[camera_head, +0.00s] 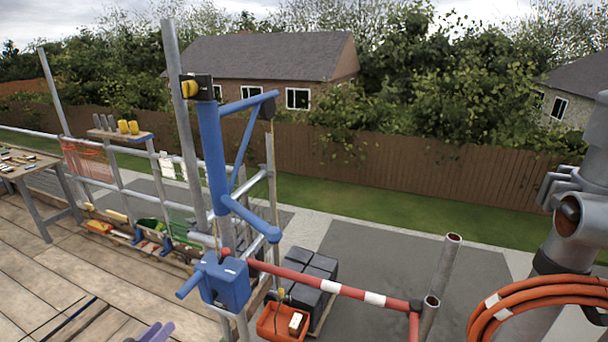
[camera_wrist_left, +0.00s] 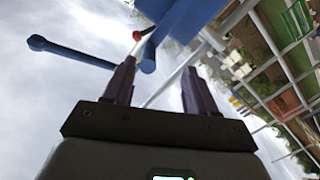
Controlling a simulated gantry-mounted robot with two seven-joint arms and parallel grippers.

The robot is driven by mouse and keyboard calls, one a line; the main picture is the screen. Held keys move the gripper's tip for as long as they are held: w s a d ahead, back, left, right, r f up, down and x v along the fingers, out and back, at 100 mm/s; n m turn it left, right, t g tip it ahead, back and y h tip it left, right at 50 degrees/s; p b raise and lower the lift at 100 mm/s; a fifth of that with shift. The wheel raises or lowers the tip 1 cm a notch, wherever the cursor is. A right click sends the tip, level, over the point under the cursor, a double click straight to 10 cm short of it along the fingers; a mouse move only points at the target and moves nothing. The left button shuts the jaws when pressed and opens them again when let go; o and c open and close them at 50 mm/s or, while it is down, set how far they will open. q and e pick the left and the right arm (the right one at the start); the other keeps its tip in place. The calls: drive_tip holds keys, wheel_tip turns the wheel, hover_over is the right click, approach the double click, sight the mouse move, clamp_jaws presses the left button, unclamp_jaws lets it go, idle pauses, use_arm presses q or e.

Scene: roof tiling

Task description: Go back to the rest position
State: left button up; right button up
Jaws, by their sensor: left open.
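My left gripper (camera_head: 155,332) shows only as purple fingertips at the bottom edge of the head view. In the left wrist view, its two purple fingers (camera_wrist_left: 160,72) stand apart with nothing between them. Behind them are sky, a blue hoist frame and scaffold poles, with the picture tilted. The fingers hold nothing, and I cannot tell the distance from them to the blue frame. My right gripper is in neither view.
The blue hoist (camera_head: 214,150) stands on a pole beside the plank deck (camera_head: 120,270). A red-and-white rail (camera_head: 330,287) crosses the lower middle. An orange hose (camera_head: 520,300) is at right. A workbench (camera_head: 30,165) stands left.

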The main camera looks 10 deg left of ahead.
use_arm(q)
drive_tip(key=s+d+f+m+g, duration=0.1)
drive_tip(key=s+d+f+g, duration=0.15)
drive_tip(key=s+d, duration=0.45)
drive_tip(key=s+d+f+g, duration=0.1)
drive_tip(key=s+d+f, duration=0.25)
drive_tip(key=d, duration=0.75)
drive_tip(key=s+d+f+m+g, duration=0.15)
drive_tip(key=s+d+f, duration=0.3)
drive_tip(key=d, duration=0.45)
drive_tip(key=s+d+r+m+g+y, duration=0.2)
drive_tip(key=s+r+m+g, duration=0.3)
drive_tip(key=s+g, duration=0.65)
wheel_tip(320, 180, up, 14)
drive_tip(key=s+n+t+p, duration=0.1)
drive_tip(key=s+t+p, duration=0.1)
drive_tip(key=p, duration=1)
drive_tip(key=shift+f+t, duration=0.15)
drive_tip(key=shift+t, duration=0.3)
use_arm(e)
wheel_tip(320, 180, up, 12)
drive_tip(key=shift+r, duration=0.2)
use_arm(q)
drive_tip(key=shift+d, duration=0.1)
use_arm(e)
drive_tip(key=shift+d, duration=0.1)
